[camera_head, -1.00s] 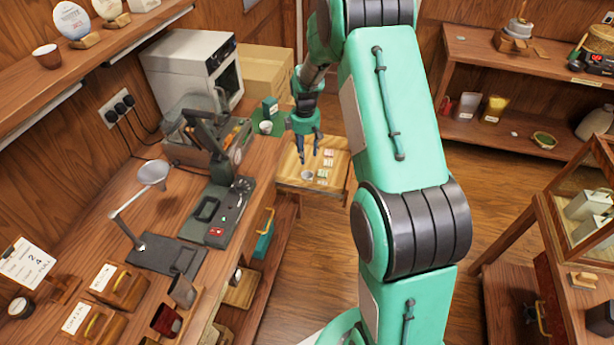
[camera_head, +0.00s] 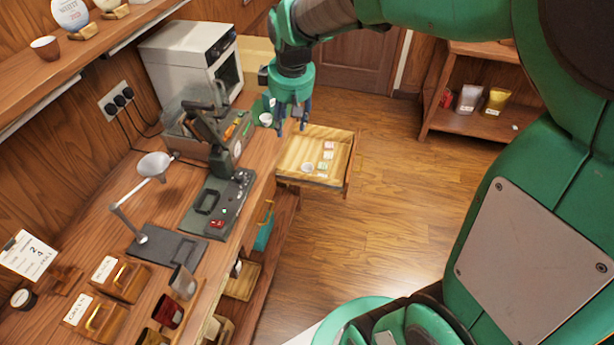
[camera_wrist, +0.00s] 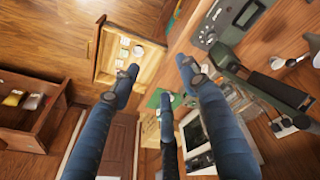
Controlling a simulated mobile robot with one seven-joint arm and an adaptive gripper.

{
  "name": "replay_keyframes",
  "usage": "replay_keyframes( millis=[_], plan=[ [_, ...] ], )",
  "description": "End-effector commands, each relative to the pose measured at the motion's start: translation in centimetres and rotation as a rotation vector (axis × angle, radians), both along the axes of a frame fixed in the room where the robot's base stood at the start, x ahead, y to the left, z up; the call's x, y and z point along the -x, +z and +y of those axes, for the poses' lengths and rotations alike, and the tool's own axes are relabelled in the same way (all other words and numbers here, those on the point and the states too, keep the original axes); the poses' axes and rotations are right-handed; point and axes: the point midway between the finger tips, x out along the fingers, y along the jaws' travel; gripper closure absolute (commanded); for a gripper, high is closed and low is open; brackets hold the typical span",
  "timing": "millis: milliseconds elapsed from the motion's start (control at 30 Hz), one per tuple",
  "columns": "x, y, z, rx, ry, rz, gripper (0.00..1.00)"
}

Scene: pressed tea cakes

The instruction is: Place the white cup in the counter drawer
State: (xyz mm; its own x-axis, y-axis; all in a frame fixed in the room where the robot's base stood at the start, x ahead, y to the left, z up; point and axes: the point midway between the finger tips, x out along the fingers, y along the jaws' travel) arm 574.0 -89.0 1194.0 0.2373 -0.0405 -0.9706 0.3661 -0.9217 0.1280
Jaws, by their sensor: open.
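The counter drawer (camera_head: 345,165) stands pulled out at the far end of the counter; it also shows in the wrist view (camera_wrist: 103,62). A small round white cup (camera_head: 308,167) sits inside it near the front left, beside several small packets; it also shows in the wrist view (camera_wrist: 139,50). Another small whitish cup (camera_head: 266,119) stands on the green mat on the counter. I cannot tell from its look which one the task names. My gripper (camera_head: 292,127) is open and empty above the drawer's back left edge; its spread fingers show in the wrist view (camera_wrist: 158,70).
A white oven-like machine (camera_head: 195,58) and a cardboard box (camera_head: 258,55) stand behind the mat. A dark scale-like device (camera_head: 215,205) and a lamp (camera_head: 152,170) occupy the counter. The floor (camera_head: 375,215) right of the drawer is clear.

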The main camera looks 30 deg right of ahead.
Motion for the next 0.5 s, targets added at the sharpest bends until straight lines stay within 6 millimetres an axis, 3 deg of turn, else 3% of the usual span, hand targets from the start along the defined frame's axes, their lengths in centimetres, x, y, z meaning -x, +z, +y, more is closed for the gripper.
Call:
replay_keyframes(
  millis=[200,500],
  plan=[
    [5.3,3.8,2.7,-0.023,-0.077,-0.063,0.55],
    [12.8,6.8,5.7,-0.071,-0.185,-0.14,0.55]
  ],
)
